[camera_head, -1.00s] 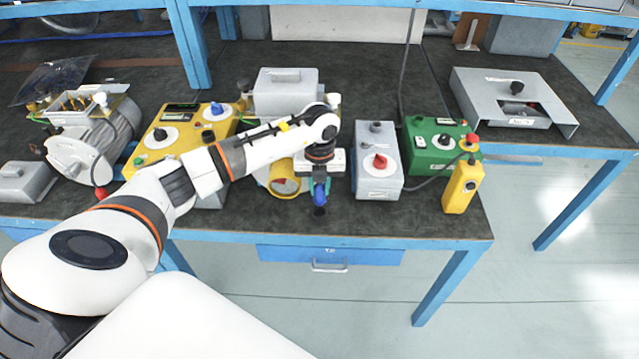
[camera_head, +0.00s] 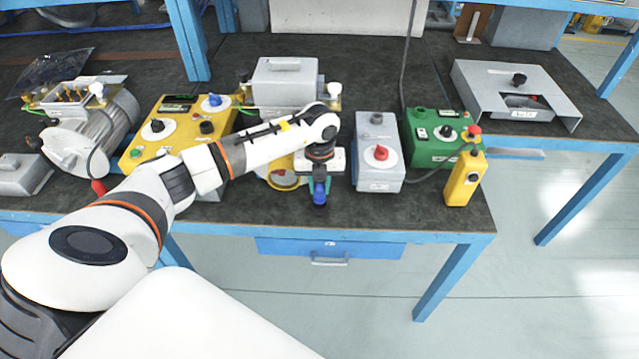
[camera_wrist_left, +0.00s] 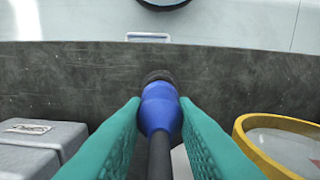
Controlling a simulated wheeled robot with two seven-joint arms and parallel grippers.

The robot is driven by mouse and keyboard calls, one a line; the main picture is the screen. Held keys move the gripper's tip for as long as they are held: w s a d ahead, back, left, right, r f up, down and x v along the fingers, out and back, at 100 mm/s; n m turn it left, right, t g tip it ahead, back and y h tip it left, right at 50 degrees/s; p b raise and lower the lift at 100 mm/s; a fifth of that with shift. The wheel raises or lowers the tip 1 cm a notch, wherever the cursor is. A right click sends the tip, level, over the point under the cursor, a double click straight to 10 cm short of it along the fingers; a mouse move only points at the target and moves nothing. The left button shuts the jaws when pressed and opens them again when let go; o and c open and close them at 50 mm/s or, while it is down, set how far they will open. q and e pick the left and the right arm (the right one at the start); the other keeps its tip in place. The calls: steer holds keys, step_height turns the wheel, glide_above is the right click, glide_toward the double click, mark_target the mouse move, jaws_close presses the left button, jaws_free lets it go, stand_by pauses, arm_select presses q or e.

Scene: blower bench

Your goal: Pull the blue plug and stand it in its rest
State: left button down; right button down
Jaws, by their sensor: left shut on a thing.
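The blue plug (camera_head: 319,194) is held upright between the green fingers of my left gripper (camera_head: 319,183), near the front edge of the bench. In the left wrist view the plug (camera_wrist_left: 160,108) sits between both fingers (camera_wrist_left: 158,125), its dark cable running back toward the camera. A black round part (camera_wrist_left: 159,76) shows at the plug's far end, over the dark bench top. I cannot tell whether this is the plug's own tip or the rest around it. My right gripper is not in view.
A yellow-rimmed round part (camera_head: 283,180) is close on the left of the gripper. A grey box with a red knob (camera_head: 378,170) stands on the right. Green (camera_head: 425,155) and yellow (camera_head: 170,150) control boxes stand farther out. The bench's front edge (camera_head: 330,237) is near.

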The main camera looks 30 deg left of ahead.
arm_select(q)
steer(key=shift+f+b, duration=0.65)
steer(key=shift+f, duration=0.25)
steer(key=c, duration=1.1)
jaws_free()
step_height(320, 180, up, 12)
steer(key=shift+r+b, duration=0.1)
steer(key=shift+b, duration=0.75)
steer(key=shift+d, duration=0.1)
